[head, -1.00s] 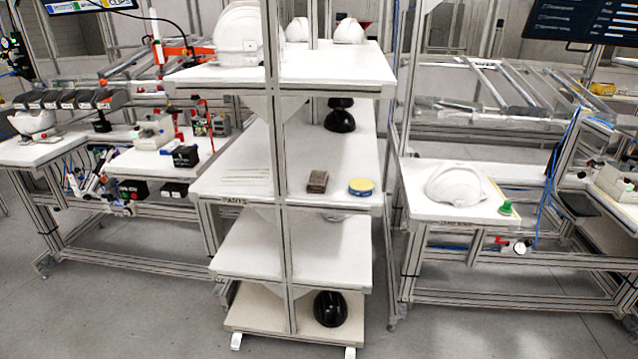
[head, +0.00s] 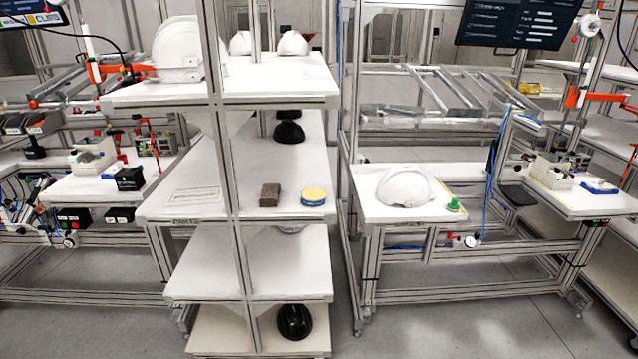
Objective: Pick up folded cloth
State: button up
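The shelf rack's middle shelf (head: 255,160) holds three small things. A flat white layered piece (head: 196,196) lies at its left, close to the front edge. A small brown-grey block-like piece (head: 270,195) lies right of the rack's front post. A round yellow and blue tin (head: 313,197) sits to its right. I cannot tell for sure at this size whether the white piece or the brown-grey piece is the folded cloth. Nothing covers either piece. My gripper and arm are not in view.
White helmets (head: 178,48) stand on the top shelf. Black helmet shells sit at the back of the middle shelf (head: 289,131) and on the bottom shelf (head: 295,321). Workbenches flank the rack; the right one holds a white helmet (head: 404,187). Floor (head: 455,325) shows at lower right.

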aim_at(270, 193)
jog(key=i+j+u, duration=0.25)
jog(key=i+j, duration=0.2)
jog(key=i+j+u, duration=0.25)
jog(key=i, duration=0.4)
jog(key=i+j+u, duration=0.25)
jog(key=i, duration=0.35)
jog(key=i+j+u, duration=0.25)
jog(key=i, duration=0.35)
jog(key=l, duration=0.1)
